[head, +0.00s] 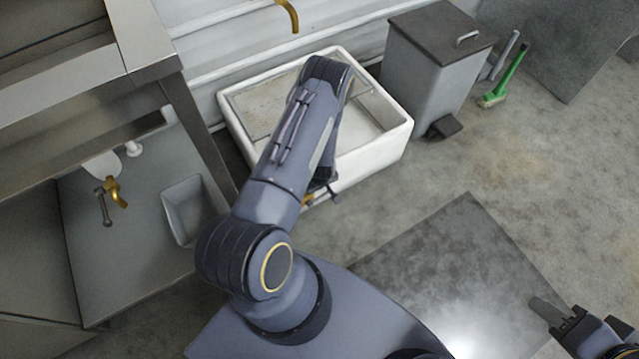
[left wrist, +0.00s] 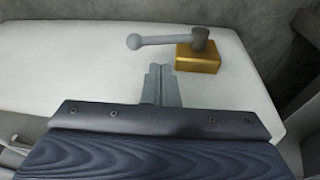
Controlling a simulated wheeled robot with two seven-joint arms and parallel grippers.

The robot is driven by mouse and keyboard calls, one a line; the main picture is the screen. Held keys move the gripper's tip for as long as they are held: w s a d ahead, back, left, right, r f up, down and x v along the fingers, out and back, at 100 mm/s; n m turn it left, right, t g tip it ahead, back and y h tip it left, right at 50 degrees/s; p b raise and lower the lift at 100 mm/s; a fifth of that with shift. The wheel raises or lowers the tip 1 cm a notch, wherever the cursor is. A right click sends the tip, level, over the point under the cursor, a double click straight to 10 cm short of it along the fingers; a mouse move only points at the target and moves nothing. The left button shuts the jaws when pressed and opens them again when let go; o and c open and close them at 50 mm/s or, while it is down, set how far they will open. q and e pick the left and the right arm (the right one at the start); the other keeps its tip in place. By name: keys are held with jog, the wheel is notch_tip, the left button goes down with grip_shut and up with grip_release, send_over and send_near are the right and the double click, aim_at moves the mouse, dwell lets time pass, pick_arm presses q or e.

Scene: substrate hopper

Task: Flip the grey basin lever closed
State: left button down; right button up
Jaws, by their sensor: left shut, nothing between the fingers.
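In the left wrist view, a grey lever (left wrist: 165,40) with a round knob end sits on a brass block (left wrist: 198,60) against a white surface, apparently the basin's wall. The lever lies roughly sideways, knob to the left. My left gripper (left wrist: 160,72) is shut and empty, its tips just below the lever; I cannot tell whether they touch. In the head view the white basin (head: 398,145) stands behind my left arm, which hides the left gripper and most of the lever; a bit of brass (head: 307,200) shows at the basin's front. My right gripper (head: 545,310) is far off at the lower right.
A brass spout (head: 290,15) hangs above the basin. A grey pedal bin (head: 430,70) stands right of it, with a green brush (head: 503,80) beyond. A steel counter (head: 95,65) is at the left, with another brass valve (head: 115,190) below it.

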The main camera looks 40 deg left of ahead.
aim_at(326, 193)
pick_arm(q)
jog(key=shift+w+d+f+b, duration=0.2)
jog(key=shift+d+f, duration=0.1)
jog(key=shift+f, duration=0.45)
jog(key=shift+w+d+f+b, duration=0.15)
jog(key=shift+d+f, duration=0.1)
jog(key=shift+f, duration=0.5)
pick_arm(e)
jog(key=shift+f, duration=0.6)
